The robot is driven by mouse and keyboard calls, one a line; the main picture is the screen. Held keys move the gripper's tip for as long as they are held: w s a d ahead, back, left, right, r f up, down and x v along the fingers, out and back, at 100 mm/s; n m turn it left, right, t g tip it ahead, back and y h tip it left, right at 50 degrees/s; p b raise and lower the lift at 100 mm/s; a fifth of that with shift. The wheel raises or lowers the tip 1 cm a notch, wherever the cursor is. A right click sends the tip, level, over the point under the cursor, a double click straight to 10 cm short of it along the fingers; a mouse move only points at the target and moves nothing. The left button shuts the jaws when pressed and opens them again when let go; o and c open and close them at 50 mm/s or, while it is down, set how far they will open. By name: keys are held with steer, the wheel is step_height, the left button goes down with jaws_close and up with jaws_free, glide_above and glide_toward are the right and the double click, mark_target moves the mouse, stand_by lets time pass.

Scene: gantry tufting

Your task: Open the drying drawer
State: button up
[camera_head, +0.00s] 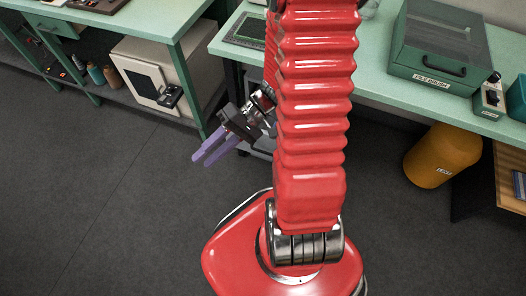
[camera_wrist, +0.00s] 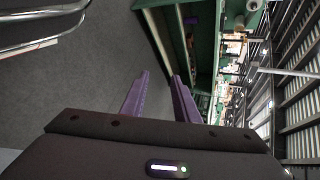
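My gripper (camera_head: 203,160) has two purple fingers and hangs over the dark floor left of my red arm. The fingers also show in the wrist view (camera_wrist: 160,75), a gap apart with nothing between them. No drawer is labelled as the drying drawer. A cream box (camera_head: 139,76) with a black fitting (camera_head: 171,95) on its front stands on the shelf under the left table, up and left of my gripper and apart from it. I cannot tell whether it is the drawer; it looks shut. A green drawer front (camera_head: 52,27) shows further left.
The left green table (camera_head: 150,18) and the right green table (camera_head: 375,75) stand along the back. A green "PILE BRUSH" case (camera_head: 440,50) is on the right one. A yellow bin (camera_head: 440,157) stands below it. Several spools (camera_head: 96,74) sit left of the cream box. The floor (camera_head: 90,190) at left is clear.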

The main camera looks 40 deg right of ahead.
step_height(320, 180, up, 20)
steer(key=s+d+n+t+h, duration=0.1)
steer(key=s+n+t+h, duration=0.1)
steer(key=h, duration=1)
steer(key=shift+s+d+n+t+h, duration=0.35)
steer(key=shift+n+t, duration=0.45)
steer(key=shift+t, duration=0.3)
steer(key=shift+d, duration=0.1)
